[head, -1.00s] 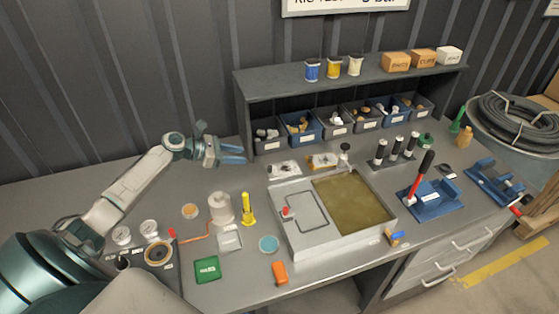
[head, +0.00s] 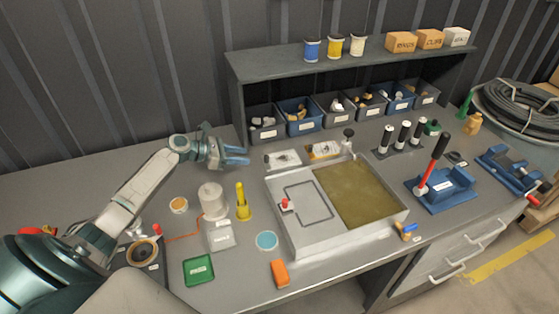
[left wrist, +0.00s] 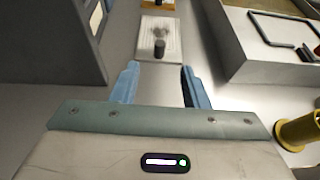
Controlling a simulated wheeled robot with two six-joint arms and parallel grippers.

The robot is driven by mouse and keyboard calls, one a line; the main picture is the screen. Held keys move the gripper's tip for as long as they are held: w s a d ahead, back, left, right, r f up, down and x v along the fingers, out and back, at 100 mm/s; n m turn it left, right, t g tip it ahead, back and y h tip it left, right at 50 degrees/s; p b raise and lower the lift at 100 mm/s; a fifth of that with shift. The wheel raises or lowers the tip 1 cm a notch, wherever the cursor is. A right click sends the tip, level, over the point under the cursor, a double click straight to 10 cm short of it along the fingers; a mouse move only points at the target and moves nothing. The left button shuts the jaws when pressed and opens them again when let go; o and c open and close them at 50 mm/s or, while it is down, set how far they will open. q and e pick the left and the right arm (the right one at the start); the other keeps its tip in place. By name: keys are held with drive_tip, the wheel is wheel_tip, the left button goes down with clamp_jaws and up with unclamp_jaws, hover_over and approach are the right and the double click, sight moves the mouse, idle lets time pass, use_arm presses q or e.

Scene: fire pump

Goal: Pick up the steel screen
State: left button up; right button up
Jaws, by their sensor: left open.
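A pale card or plate (head: 283,159) lies on the bench behind the basin. In the left wrist view this plate (left wrist: 160,36) carries a greyish patch with a small dark upright knob or peg. This may be the steel screen, but I cannot tell for sure. My left gripper (head: 237,156) is open and empty, left of the plate in the head view. In the left wrist view the left gripper's fingers (left wrist: 158,72) are apart, and the plate shows beyond the gap between them, not touched. My right gripper is not in view.
A metal basin (head: 292,242) with murky contents stands right of the gripper. A shelf (head: 250,66) with several bins stands behind. A second card (head: 323,150), a yellow cylinder (head: 243,204), a white pot (head: 211,201) and a blue disc (head: 267,241) are nearby.

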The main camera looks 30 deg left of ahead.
sight(263, 164)
use_arm(q)
drive_tip(key=x, duration=0.3)
drive_tip(key=shift+r, duration=0.1)
drive_tip(key=shift+w+d+p, duration=0.4)
drive_tip(key=shift+w+p, duration=0.05)
drive_tip(key=shift+p, duration=0.3)
drive_tip(key=p+x, duration=0.1)
drive_tip(key=x, duration=0.2)
drive_tip(key=shift+w+d, duration=0.15)
drive_tip(key=shift+w+d+f, duration=0.2)
drive_tip(key=shift+w+f, duration=0.05)
drive_tip(key=shift+f, duration=0.15)
drive_tip(key=shift+s, duration=0.1)
drive_tip(key=shift+c, duration=0.4)
drive_tip(key=c, duration=0.7)
clamp_jaws()
